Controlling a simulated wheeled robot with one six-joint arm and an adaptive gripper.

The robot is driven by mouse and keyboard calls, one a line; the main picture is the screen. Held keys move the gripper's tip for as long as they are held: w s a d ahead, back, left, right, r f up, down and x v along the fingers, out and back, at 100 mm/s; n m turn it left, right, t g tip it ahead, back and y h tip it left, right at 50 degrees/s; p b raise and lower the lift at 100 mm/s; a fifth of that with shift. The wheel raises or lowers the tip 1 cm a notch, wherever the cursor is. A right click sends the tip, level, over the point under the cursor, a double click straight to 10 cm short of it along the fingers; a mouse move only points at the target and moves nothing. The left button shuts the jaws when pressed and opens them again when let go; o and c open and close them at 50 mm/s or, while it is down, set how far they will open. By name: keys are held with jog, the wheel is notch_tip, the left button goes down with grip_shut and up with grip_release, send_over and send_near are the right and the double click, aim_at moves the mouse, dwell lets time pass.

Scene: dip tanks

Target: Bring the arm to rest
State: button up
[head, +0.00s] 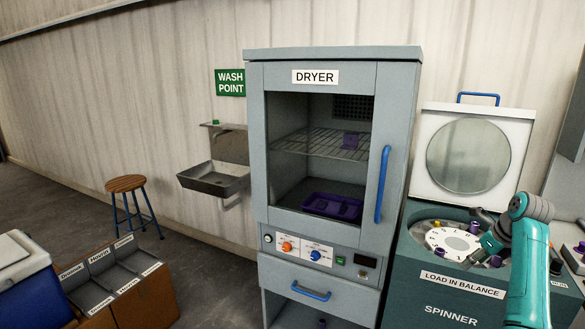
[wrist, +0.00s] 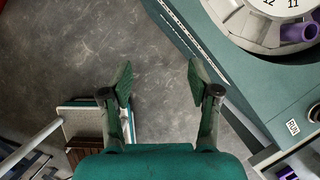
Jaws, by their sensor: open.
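My gripper (wrist: 160,82) is open and empty in the wrist view. Its two green fingers stand well apart, with only grey floor between and beyond them. In the head view my teal arm (head: 528,265) rises at the right, in front of the spinner (head: 425,275). Its end bends left over the spinner's top, close to the dial. The fingertips are small and hard to make out there. In the wrist view the spinner's edge (wrist: 225,70) lies to the right of the fingers.
The spinner's lid (head: 468,155) stands open. Purple pieces sit around its numbered dial (head: 452,243). The dryer (head: 335,55) stands left of it, with a purple tray (head: 333,207) inside. A sink (head: 213,180), a stool (head: 126,184) and a sorting box (head: 150,297) are further left.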

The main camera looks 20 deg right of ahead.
jog(key=w+a+f+n+t+h, duration=0.1)
jog(key=a+f+n, duration=0.3)
jog(key=a+f, duration=0.55)
jog(key=w+a+f+n+t, duration=0.1)
jog(key=w+a+f+n, duration=0.15)
jog(key=a+f, duration=0.75)
jog(key=s+a+f+n+t+h, duration=0.1)
jog(key=s+a+f+n, duration=0.35)
jog(key=a+f, duration=0.3)
jog(key=s+a+f+n+t, duration=0.1)
jog(key=s+a+f+n, duration=0.3)
jog(key=s+a+f, duration=0.3)
jog(key=s+a+r+n+t, duration=0.1)
jog(key=s+a+r+n, duration=0.1)
jog(key=s+a+n, duration=0.45)
jog(key=s+a+r+n+t, duration=0.2)
jog(key=s+a+r+n, duration=0.15)
jog(key=s+a, duration=0.6)
jog(key=s+a+r+n+t+y, duration=0.1)
jog(key=s+a+r+n, duration=0.1)
jog(key=s+r+n, duration=0.3)
jog(key=s+a+r+n+t+y, duration=0.1)
jog(key=s+r+n, duration=0.4)
jog(key=s+r, duration=0.6)
jog(key=shift+a+r+n+t, duration=0.4)
jog(key=shift+a+r+t, duration=0.15)
jog(key=shift+a, duration=0.3)
